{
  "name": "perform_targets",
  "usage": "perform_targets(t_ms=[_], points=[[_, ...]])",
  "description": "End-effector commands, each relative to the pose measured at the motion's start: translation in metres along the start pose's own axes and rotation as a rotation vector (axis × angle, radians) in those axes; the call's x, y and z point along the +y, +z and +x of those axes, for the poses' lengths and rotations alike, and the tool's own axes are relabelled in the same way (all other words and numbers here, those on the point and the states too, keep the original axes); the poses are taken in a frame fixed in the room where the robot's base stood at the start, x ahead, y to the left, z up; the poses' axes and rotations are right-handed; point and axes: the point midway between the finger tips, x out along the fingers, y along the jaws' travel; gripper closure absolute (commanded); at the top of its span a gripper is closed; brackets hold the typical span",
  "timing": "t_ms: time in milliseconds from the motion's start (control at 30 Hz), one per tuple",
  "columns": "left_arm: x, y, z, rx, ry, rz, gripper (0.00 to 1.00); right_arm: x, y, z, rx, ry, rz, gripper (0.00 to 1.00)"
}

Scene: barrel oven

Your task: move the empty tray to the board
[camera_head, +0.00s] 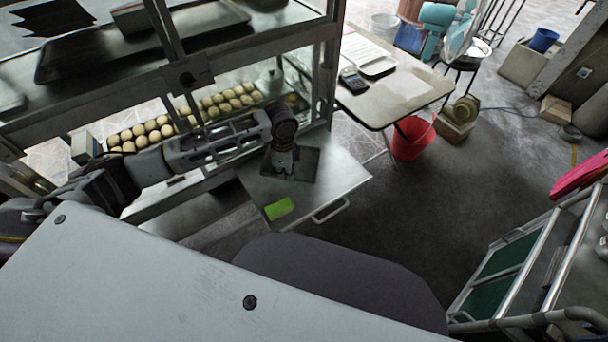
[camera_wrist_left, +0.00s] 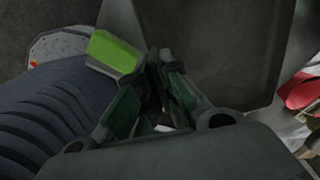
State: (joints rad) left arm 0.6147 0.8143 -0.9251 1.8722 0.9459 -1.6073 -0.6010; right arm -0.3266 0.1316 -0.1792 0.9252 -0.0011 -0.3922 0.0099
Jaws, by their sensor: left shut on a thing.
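My left gripper (camera_head: 284,174) reaches in from the left over the metal board (camera_head: 338,184). The empty tray (camera_head: 306,164), a small dark square, shows around and behind the gripper, over the board. In the left wrist view the tray is a large dark plate (camera_wrist_left: 222,48) with nothing on the visible part. The fingers (camera_wrist_left: 160,62) are closed at its left edge, shut on the tray. The gripper hides part of the tray in the head view, and I cannot tell whether it touches the board. My right gripper is not in view.
A bright green block (camera_head: 279,208) lies on the board's front left part, beside the tray. A glass case with rows of round buns (camera_head: 150,132) stands behind my left arm. A table (camera_head: 398,92) and a red bucket (camera_head: 413,138) are behind right. The board's right part is clear.

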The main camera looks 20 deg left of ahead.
Motion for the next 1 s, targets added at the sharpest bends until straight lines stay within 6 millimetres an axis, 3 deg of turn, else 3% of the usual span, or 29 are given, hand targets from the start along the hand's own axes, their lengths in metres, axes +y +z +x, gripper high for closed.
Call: perform_targets(t_ms=[600,1000], points=[[-0.003,-0.012,-0.001,0.010,-0.004,0.511,1.00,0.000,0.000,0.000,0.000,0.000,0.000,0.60],[-0.004,-0.014,0.000,0.014,-0.005,0.712,1.00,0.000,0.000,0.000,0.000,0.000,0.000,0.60]])
